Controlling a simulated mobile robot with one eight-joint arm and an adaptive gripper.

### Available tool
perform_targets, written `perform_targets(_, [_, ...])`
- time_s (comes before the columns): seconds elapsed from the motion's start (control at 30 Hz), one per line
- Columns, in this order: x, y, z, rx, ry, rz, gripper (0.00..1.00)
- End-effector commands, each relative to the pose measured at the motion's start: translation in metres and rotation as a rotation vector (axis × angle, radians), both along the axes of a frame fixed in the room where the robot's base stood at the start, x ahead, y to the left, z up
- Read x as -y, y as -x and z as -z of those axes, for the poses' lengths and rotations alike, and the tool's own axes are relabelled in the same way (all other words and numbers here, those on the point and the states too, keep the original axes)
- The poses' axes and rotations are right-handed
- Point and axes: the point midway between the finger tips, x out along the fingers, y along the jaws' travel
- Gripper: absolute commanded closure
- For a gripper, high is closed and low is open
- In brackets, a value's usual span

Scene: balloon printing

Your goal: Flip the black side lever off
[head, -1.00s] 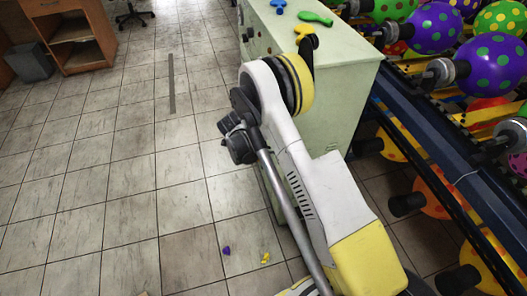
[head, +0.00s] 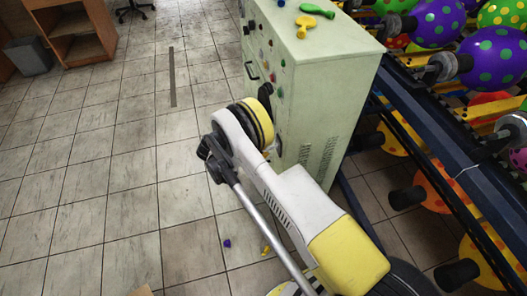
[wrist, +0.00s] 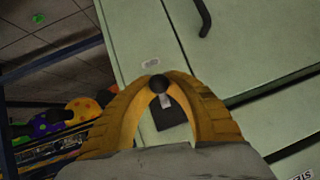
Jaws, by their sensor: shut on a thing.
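The black side lever (wrist: 165,101) shows in the wrist view, with a round dark knob, a short light shaft and a dark square base plate (wrist: 170,115) on the pale green cabinet (wrist: 225,45). My gripper (wrist: 157,81) has its two yellow fingers closed around the knob at their tips. The shaft and plate show in the gap between the fingers. In the head view, the same cabinet (head: 318,90) stands right of my arm, with buttons on its left face.
A dark-framed rack of printed balloons (head: 435,150) stands close on the right. Tiled floor (head: 110,180) is open on the left. A black handle (wrist: 203,18) sits on the cabinet above the lever.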

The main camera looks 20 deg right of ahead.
Motion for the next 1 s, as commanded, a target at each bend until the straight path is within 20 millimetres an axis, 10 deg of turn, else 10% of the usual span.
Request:
perform_targets(0.33, [-0.005,0.002,0.003,-0.005,-0.006,-0.003,1.00])
perform_targets(0.47, [-0.004,0.002,0.002,-0.004,-0.005,-0.003,0.57])
perform_targets(1.0, [-0.030,0.006,-0.018,-0.002,-0.003,-0.005,0.57])
